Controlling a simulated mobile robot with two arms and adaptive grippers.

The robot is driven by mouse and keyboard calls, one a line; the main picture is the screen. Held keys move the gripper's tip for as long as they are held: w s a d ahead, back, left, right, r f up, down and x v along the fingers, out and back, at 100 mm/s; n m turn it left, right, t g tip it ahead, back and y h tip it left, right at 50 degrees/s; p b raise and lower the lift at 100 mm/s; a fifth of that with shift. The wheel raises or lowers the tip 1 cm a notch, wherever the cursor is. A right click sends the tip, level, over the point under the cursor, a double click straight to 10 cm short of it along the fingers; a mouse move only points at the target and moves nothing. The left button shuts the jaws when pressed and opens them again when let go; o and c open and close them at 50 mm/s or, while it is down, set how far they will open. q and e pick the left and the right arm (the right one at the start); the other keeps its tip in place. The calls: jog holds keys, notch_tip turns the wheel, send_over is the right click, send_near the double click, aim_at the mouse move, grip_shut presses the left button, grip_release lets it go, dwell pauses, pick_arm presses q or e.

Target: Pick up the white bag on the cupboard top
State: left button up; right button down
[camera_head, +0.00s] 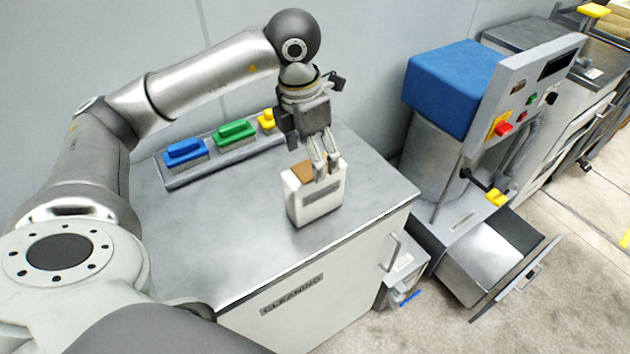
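The white bag (317,206) stands upright on the grey cupboard top (220,240), near its right part. It has a grey label on its front, and brown shows at its open top. My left gripper (326,172) comes down from above, and its fingertips overlap the bag's upper rim in the picture. The two fingers are a small distance apart. I cannot tell whether they press on the bag's wall or are only beside it. My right gripper is out of view.
A tray (175,183) with blue, green and yellow-handled brushes lies along the wall behind the bag. Right of the cupboard stands a machine with a blue cover (452,85), a control panel and an open drawer (495,262). The cupboard top's front left is clear.

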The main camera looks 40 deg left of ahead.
aim_at(314, 190)
pick_arm(q)
notch_tip(314, 190, down, 3)
jog(key=shift+r, duration=0.2)
jog(key=f, duration=0.1)
jog(key=f+p, duration=0.1)
jog(key=f, duration=0.1)
jog(key=f+p, duration=0.1)
jog(key=f, duration=0.1)
jog(key=shift+w+d, duration=0.1)
jog(key=shift+w, duration=0.2)
jog(key=shift+c, duration=0.3)
jog(key=c, duration=1)
jog(key=shift+c, duration=0.4)
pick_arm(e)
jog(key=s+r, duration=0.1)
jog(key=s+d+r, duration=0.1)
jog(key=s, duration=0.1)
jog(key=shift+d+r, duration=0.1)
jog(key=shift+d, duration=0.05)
pick_arm(q)
jog(key=shift+r, duration=0.1)
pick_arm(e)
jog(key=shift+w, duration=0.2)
